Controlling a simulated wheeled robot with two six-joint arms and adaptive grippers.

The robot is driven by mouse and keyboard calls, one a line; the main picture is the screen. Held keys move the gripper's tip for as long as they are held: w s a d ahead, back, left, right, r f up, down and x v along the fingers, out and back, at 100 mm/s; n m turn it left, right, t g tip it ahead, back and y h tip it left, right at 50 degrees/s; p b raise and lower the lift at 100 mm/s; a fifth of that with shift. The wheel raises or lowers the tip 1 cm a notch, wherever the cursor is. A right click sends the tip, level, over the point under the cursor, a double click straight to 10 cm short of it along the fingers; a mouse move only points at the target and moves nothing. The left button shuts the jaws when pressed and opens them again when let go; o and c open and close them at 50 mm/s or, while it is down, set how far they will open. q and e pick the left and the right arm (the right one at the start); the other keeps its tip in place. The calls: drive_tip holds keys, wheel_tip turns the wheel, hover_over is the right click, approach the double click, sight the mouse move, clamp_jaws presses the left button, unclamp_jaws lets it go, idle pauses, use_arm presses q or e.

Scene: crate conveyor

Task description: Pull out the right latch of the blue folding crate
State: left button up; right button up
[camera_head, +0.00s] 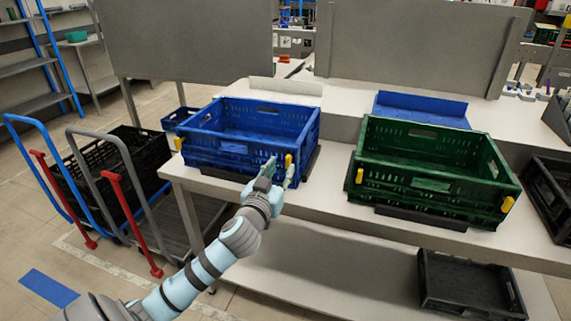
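The blue folding crate (214,160) stands unfolded at the left end of the white table. Its right latch (288,159) is a small yellow piece near the right end of the crate's front side. A second yellow latch (178,143) is at the front left corner. My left gripper (279,170) is in front of the crate's right front corner, just below and beside the right latch. Its two fingers are spread with a gap between them, and nothing shows held. Whether a fingertip touches the latch I cannot tell. My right gripper is not in view.
A green crate (430,206) with yellow latches stands to the right on the same table (340,222). Black crates are at the far right (550,198) and on the lower shelf (468,304). Carts with blue, grey and red handles (130,180) stand at the left.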

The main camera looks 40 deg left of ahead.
sight(287, 158)
use_arm(q)
drive_tip(key=x, duration=0.4)
drive_tip(key=shift+w+a, duration=0.1)
drive_tip(key=shift+w, duration=0.2)
clamp_jaws()
